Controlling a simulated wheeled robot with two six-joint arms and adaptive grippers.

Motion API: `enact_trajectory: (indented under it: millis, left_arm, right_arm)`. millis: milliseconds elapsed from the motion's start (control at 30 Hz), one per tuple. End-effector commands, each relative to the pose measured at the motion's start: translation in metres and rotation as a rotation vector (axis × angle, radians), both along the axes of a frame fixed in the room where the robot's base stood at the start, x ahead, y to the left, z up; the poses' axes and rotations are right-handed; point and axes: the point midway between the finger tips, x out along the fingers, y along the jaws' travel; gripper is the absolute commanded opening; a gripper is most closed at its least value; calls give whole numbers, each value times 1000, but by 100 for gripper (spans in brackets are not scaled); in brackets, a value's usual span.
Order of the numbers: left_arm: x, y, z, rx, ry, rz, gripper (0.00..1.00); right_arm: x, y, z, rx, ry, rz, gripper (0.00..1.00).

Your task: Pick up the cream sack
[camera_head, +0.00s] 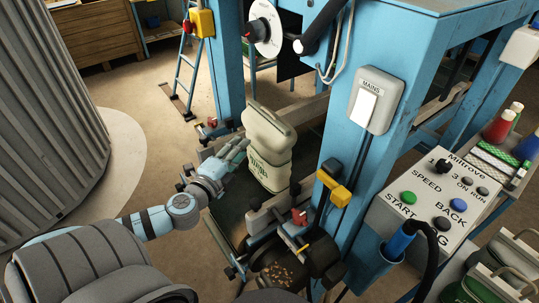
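The cream sack (268,150) stands upright on the dark conveyor belt (232,207), in the middle of the head view. It has green print on its front and a narrowed, folded top. My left gripper (240,156) is at the left side of the sack, with its fingers pointing at it. The fingers look spread apart, and the sack does not appear to be between them. I cannot tell whether a fingertip touches the sack. My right gripper is not in view.
A blue machine frame (352,155) with a mains switch box (374,100) rises right of the sack. A control panel (440,195) stands at the right. Rails and clamps edge the belt. Green-and-cream sacks (485,285) lie at lower right. Open floor (150,85) lies behind left.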

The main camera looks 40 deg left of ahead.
Motion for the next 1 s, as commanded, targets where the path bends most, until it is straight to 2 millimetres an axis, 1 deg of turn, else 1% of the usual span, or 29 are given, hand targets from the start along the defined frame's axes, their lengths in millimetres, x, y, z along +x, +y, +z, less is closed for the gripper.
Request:
enact_trajectory:
  millis: [33,100,133,167,300,400,567,700,800,1000]
  left_arm:
    - [2,-10,20,20,-46,-16,30]
    - [8,-14,35,38,-85,-18,30]
    - [13,-13,38,40,-94,-14,30]
    - [20,-12,39,38,-98,-13,30]
    - [58,-3,40,35,-95,-10,30]
    - [80,0,41,34,-93,-12,30]
    - [100,4,42,35,-92,-14,30]
    - [128,8,48,34,-92,-14,30]
    - [141,11,45,36,-91,-15,30]
    - [143,11,42,38,-89,-17,30]
  right_arm:
    - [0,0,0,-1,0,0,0]
    - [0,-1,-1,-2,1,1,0]
    - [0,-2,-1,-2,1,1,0]
    - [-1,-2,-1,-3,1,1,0]
    - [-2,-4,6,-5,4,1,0]
    - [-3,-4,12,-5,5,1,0]
    - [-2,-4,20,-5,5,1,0]
    - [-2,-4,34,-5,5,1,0]
    - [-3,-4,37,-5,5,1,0]
    - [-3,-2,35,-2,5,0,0]
